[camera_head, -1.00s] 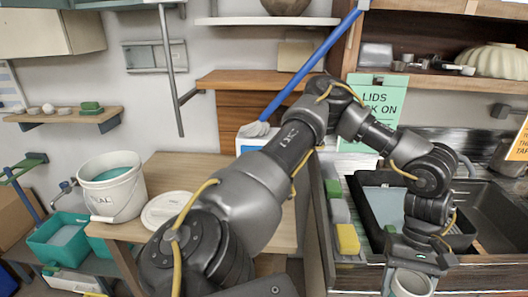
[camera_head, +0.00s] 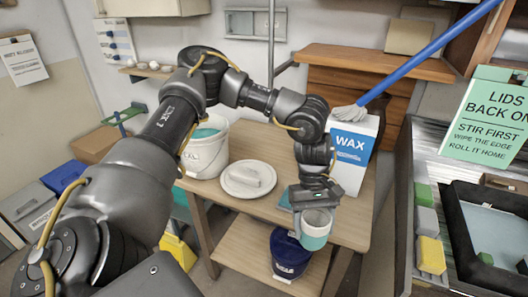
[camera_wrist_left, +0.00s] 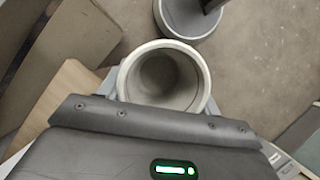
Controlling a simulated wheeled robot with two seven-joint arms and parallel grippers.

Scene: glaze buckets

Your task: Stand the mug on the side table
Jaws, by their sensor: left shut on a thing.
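The mug (camera_head: 315,236), white with a pale green lower band, is held upright in my left gripper (camera_head: 315,205). In the left wrist view I look into the mug (camera_wrist_left: 165,82), which appears empty; the fingers of my left gripper (camera_wrist_left: 165,100) are mostly hidden by its rim and the gripper body. The side table (camera_head: 352,205) is a wooden table with a lower shelf. The mug overlaps its front right part in the head view, but the left wrist view shows floor around the mug, so it appears off the front edge. My right gripper is not in view.
On the side table stand a white bucket (camera_head: 206,155), a round white lid (camera_head: 248,190) and a WAX box (camera_head: 350,165). A long blue handle (camera_head: 430,50) slants above the box. A dark blue bucket (camera_head: 290,262) is on the lower shelf. The sink counter (camera_head: 400,190) is at right.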

